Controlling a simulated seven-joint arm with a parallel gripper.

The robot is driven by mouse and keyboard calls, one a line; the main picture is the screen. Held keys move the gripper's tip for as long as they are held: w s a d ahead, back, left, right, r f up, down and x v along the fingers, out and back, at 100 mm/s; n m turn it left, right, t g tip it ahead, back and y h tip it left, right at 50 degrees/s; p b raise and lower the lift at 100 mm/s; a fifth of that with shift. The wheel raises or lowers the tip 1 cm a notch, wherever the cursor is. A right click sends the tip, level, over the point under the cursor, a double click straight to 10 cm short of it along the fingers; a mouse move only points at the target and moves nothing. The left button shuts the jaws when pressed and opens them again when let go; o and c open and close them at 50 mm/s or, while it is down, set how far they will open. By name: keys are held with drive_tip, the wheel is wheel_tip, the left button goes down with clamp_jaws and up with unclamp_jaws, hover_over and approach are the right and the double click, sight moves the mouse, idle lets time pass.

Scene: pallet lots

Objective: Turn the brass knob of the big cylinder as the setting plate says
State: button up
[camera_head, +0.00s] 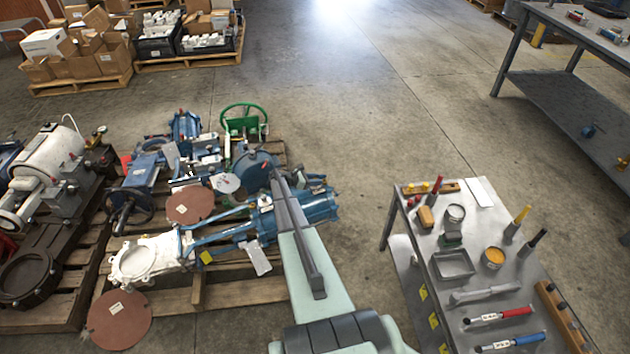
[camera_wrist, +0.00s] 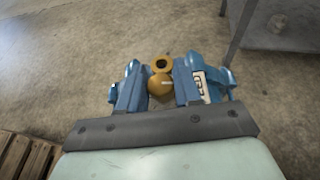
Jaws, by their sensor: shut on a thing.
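The big cylinder (camera_head: 308,206) is blue and lies on the pallet in the head view, partly covered by my arm. In the wrist view, the brass knob (camera_wrist: 160,86) shows with a pale mark on it, beside a brass ring with a dark hole (camera_wrist: 163,62). My gripper (camera_wrist: 161,80) is shut on the knob, with blue shapes close on both sides of it. I cannot clearly separate the fingers from the blue cylinder parts. A white plate with dark marks (camera_wrist: 200,84) sits just right of the knob, too small to read. My arm hides the knob in the head view.
Other machine parts crowd the pallet, including a green handwheel (camera_head: 243,118) and a brown disc (camera_head: 118,318). A grey tool table (camera_head: 470,225) stands to the right with several tools. A taller workbench (camera_head: 575,100) is at far right. Open floor lies behind the pallet.

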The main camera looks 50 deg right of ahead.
drive_tip(key=m+g+y, duration=0.4)
drive_tip(key=m, duration=0.1)
drive_tip(key=shift+w+d+f+m+g, duration=0.1)
drive_tip(key=shift+w+d+m+g, duration=0.05)
drive_tip(key=shift+m+g, duration=0.15)
drive_tip(key=m+g+y, duration=0.1)
drive_tip(key=m+y, duration=0.2)
drive_tip(key=shift+m+y, duration=0.3)
drive_tip(key=shift+y, duration=0.1)
drive_tip(key=shift+m+g+y, duration=0.5)
drive_tip(key=shift+m+y, duration=0.9)
drive_tip(key=shift+y, duration=0.1)
drive_tip(key=shift+s+a, duration=0.2)
drive_tip(key=o, duration=1)
